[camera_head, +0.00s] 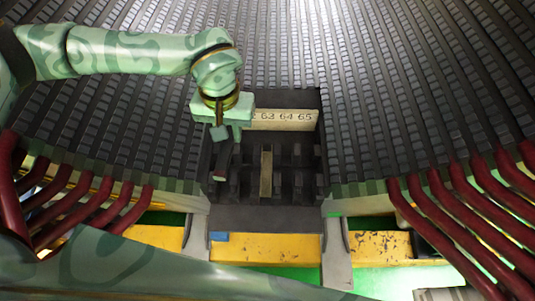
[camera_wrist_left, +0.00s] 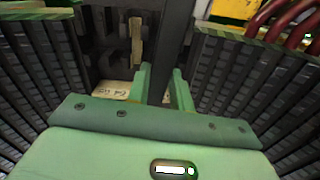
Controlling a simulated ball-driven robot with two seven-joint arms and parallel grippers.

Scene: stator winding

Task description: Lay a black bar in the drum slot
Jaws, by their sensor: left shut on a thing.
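My left gripper (camera_head: 221,133) is shut on a black bar (camera_wrist_left: 175,40), seen between its two green fingers in the left wrist view. In the head view the bar (camera_head: 224,160) hangs below the jaws, foreshortened, with a reddish end toward the front. It is over the left side of a dark recess in the drum; I cannot tell whether it touches anything. The grey drum (camera_head: 400,110) has long rows of slots on both sides. Which slot lies under the bar is unclear. My right gripper is not in view.
A pale number plate (camera_head: 285,120) reading 63 64 65 stands behind the recess. A pale upright strip (camera_head: 266,172) stands among dark blocks in it. Red curved tubes line the left (camera_head: 60,195) and right (camera_head: 460,220). A yellow beam (camera_head: 265,248) crosses the front.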

